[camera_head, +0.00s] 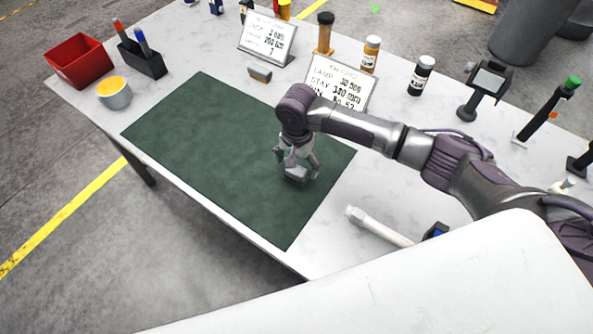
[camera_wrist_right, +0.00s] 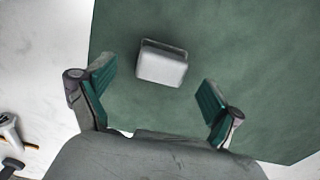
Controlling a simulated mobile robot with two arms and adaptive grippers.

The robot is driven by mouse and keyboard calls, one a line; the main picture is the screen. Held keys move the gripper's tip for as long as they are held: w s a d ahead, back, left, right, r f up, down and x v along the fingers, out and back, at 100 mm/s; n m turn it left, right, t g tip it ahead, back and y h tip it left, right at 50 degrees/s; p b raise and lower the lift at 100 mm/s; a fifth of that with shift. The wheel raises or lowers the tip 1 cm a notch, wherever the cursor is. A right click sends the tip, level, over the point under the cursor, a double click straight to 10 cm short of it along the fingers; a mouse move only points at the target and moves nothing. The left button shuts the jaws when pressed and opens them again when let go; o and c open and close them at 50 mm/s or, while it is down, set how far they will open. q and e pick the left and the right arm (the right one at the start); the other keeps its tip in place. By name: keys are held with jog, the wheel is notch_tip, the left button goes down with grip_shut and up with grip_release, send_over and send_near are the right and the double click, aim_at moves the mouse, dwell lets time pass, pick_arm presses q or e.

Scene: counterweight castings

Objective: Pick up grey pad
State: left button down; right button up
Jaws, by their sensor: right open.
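The grey pad (camera_wrist_right: 162,66) is a small light grey block with rounded edges, lying on the dark green mat (camera_wrist_right: 245,60). In the head view the pad (camera_head: 296,174) shows just under my right gripper (camera_head: 298,168), near the right part of the mat (camera_head: 200,140). In the right wrist view my right gripper (camera_wrist_right: 160,95) is open, with one finger to the left and one to the right. The pad lies ahead of the fingertips, roughly between their lines, and neither finger appears to touch it. My left gripper is not in view.
Two sign cards (camera_head: 267,38) (camera_head: 339,84), a small block (camera_head: 260,74) and bottles (camera_head: 422,76) stand behind the mat. A red bin (camera_head: 79,60), a pen holder (camera_head: 143,60) and a cup (camera_head: 114,93) stand at left. A white tube (camera_head: 378,226) lies right of the mat. The mat's left is clear.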

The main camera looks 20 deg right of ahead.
aim_at(296, 169)
notch_tip(296, 169, down, 2)
jog(key=shift+f, duration=0.45)
jog(key=c, duration=1.3)
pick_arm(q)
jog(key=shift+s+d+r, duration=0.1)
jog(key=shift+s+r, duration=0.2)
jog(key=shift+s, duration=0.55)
